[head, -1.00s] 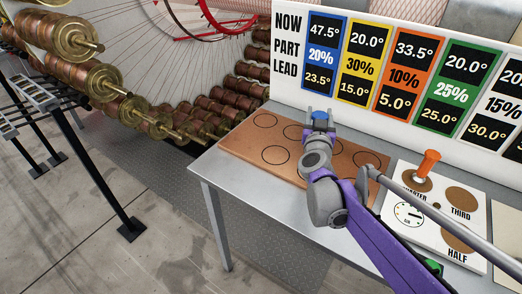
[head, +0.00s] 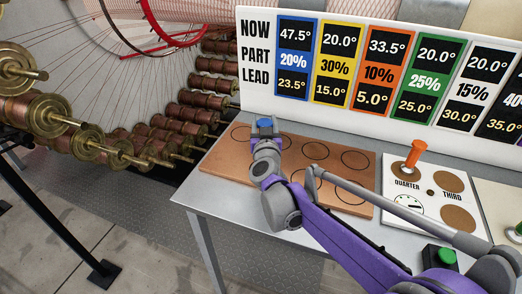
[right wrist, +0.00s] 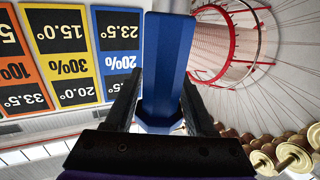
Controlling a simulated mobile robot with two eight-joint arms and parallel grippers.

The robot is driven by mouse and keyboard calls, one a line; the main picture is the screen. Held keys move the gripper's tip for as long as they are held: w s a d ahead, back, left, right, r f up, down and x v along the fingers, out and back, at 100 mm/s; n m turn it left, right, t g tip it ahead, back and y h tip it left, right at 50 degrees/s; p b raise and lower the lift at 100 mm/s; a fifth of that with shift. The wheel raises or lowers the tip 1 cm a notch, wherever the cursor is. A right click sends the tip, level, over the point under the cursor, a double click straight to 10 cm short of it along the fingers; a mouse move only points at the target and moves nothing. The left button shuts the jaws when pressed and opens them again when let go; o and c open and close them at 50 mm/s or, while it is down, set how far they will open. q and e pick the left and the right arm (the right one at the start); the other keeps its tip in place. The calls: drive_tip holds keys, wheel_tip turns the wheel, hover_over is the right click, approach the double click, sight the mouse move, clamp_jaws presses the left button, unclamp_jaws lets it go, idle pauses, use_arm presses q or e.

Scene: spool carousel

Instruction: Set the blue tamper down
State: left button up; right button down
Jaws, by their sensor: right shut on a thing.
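The blue tamper (head: 264,122) shows in the head view as a small blue top at the end of my right arm. In the right wrist view it is a long blue faceted handle (right wrist: 168,60) between the two dark fingers. My right gripper (head: 266,136) is shut on it. In the head view they are over the back left part of a brown board (head: 225,170) marked with several black circles. The tamper's lower end is hidden, so I cannot tell whether it touches the board. My left gripper is not in view.
A green button (head: 446,257) is in front. A sign (head: 256,85) stands behind. Copper spools (head: 75,120) are at the left.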

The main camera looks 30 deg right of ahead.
wheel_tip(320, 180, down, 6)
drive_tip(key=shift+f+b, duration=0.25)
drive_tip(key=shift+b, duration=0.1)
drive_tip(key=shift+f, duration=0.1)
drive_tip(key=shift+c, duration=1.2)
unclamp_jaws()
drive_tip(key=shift+s+a, duration=0.15)
drive_tip(key=shift+s, duration=0.2)
drive_tip(key=v, duration=1.1)
drive_tip(key=shift+s, duration=0.15)
